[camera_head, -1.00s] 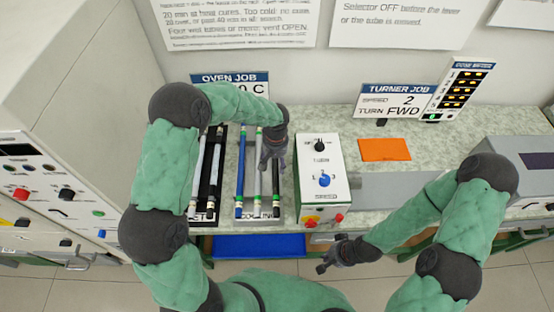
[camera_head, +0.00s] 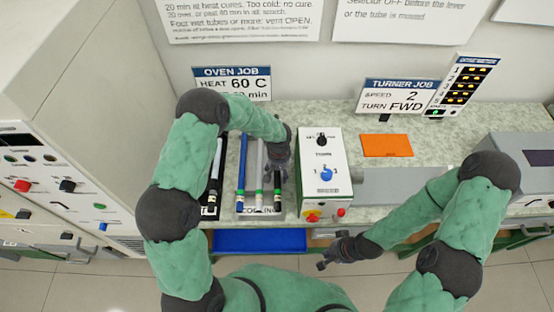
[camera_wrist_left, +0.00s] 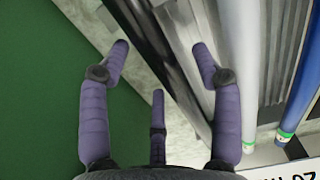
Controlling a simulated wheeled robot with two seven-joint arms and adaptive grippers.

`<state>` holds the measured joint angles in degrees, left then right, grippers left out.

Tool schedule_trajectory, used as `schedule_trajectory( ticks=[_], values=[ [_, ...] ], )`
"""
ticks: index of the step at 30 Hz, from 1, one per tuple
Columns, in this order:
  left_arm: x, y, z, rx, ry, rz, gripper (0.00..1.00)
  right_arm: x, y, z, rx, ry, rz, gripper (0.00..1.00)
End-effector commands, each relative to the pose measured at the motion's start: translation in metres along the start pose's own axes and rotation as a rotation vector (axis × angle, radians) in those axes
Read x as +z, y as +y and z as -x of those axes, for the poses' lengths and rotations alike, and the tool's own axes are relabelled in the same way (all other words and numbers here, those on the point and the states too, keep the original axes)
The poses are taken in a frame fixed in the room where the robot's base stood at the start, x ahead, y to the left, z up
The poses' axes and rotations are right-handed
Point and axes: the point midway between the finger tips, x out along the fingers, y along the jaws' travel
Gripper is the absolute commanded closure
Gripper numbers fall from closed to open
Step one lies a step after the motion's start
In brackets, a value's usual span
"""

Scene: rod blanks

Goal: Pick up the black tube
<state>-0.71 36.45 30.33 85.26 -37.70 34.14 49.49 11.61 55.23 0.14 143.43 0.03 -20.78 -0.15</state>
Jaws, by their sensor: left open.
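The black tube (camera_head: 277,201) with a green band is the rightmost in the cooling rack (camera_head: 260,214). Its far part is hidden behind my left gripper (camera_head: 281,166), which hangs over it, pointing down. In the left wrist view, my left gripper (camera_wrist_left: 160,75) is open, its purple fingers spread. A long dark shape (camera_wrist_left: 165,55), apparently the black tube beside the rack wall, runs between the fingertips. Contact cannot be told. My right gripper (camera_head: 326,262) hangs before the bench front; its jaws are too small to read.
A white tube (camera_head: 259,175) and a blue tube (camera_head: 242,170) lie left of the black one. A white control box (camera_head: 320,165) stands close to the right. Another rack (camera_head: 209,212) is partly hidden by my left arm. A blue tray (camera_head: 260,242) sits below the bench edge.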

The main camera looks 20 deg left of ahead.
Motion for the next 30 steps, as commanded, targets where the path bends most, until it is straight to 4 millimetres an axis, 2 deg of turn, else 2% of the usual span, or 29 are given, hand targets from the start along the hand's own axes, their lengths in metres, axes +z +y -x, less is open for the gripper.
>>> schedule_trajectory(
  ticks=[3,9,10,23,30],
  values=[
    [0.000,0.000,0.001,0.000,0.000,0.000,0.39,0.000,0.000,0.000,0.000,0.000,0.000,1.00],
    [0.000,0.000,0.001,0.000,0.000,0.000,0.95,0.000,0.000,0.000,0.000,0.000,0.000,1.00],
    [0.000,0.000,0.001,0.000,0.000,0.000,0.97,0.000,0.000,0.000,0.000,0.000,0.000,1.00],
    [0.000,0.000,0.006,0.000,0.001,0.001,0.98,0.000,0.000,0.001,0.000,0.000,0.000,1.00],
    [-0.001,0.000,0.034,0.001,0.004,0.001,0.98,0.000,-0.001,0.003,0.000,0.000,0.000,1.00]
  ],
)
